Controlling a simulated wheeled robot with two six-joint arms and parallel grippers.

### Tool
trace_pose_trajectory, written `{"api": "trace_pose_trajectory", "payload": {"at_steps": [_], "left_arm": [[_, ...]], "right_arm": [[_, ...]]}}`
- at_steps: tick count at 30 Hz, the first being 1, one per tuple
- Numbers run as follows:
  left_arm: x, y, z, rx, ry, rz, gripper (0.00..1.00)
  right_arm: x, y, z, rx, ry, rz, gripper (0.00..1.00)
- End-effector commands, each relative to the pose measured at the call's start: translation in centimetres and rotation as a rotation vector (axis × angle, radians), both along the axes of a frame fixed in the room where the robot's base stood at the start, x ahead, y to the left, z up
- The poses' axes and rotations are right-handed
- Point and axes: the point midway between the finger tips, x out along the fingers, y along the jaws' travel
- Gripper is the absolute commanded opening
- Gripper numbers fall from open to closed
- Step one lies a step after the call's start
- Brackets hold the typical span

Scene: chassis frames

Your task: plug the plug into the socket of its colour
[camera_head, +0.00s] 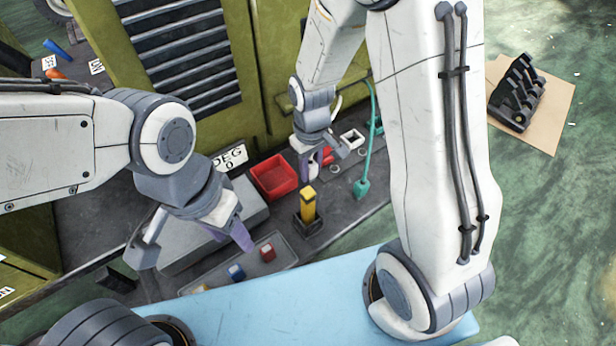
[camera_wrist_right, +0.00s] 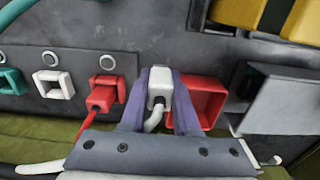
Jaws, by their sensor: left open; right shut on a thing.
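My right gripper (camera_head: 316,160) is shut on a white plug (camera_wrist_right: 160,86), whose white cable (camera_wrist_right: 154,121) trails back below it. In the right wrist view the plug is right of the red socket (camera_wrist_right: 121,89), apart from the white socket (camera_wrist_right: 54,84). The white socket (camera_head: 352,138) is empty. A red plug (camera_wrist_right: 98,100) with a red cable sits at the red socket. The teal socket (camera_wrist_right: 12,81) is leftmost and looks empty. A teal plug (camera_head: 361,187) on a teal cable lies apart from it. My left gripper (camera_head: 193,246) is open and empty over the bench.
A red bin (camera_head: 258,184) stands beside the sockets, and a yellow-topped post (camera_head: 308,206) stands in a dark holder. A grey tray (camera_head: 284,252) holds small red and blue pieces. A black rack (camera_head: 516,95) is at far right.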

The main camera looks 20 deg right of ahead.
Motion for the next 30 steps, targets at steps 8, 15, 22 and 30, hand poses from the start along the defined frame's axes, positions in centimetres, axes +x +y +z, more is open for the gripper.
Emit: {"api": "trace_pose_trajectory", "payload": {"at_steps": [8,15,22,30], "left_arm": [[0.0,0.0,0.1,0.0,0.0,0.0,0.5],[0.0,0.0,0.1,0.0,0.0,0.0,0.5],[0.0,0.0,0.1,0.0,0.0,0.0,0.5],[0.0,0.0,-0.1,0.0,0.0,0.0,0.5]], "right_arm": [[0.3,0.6,-2.6,-0.001,0.005,-0.003,0.0],[0.4,0.5,-4.6,0.0,0.001,-0.003,0.0],[0.4,0.5,-4.6,0.0,0.0,-0.003,0.0],[0.4,0.5,-4.8,0.0,0.0,-0.003,0.59]]}}
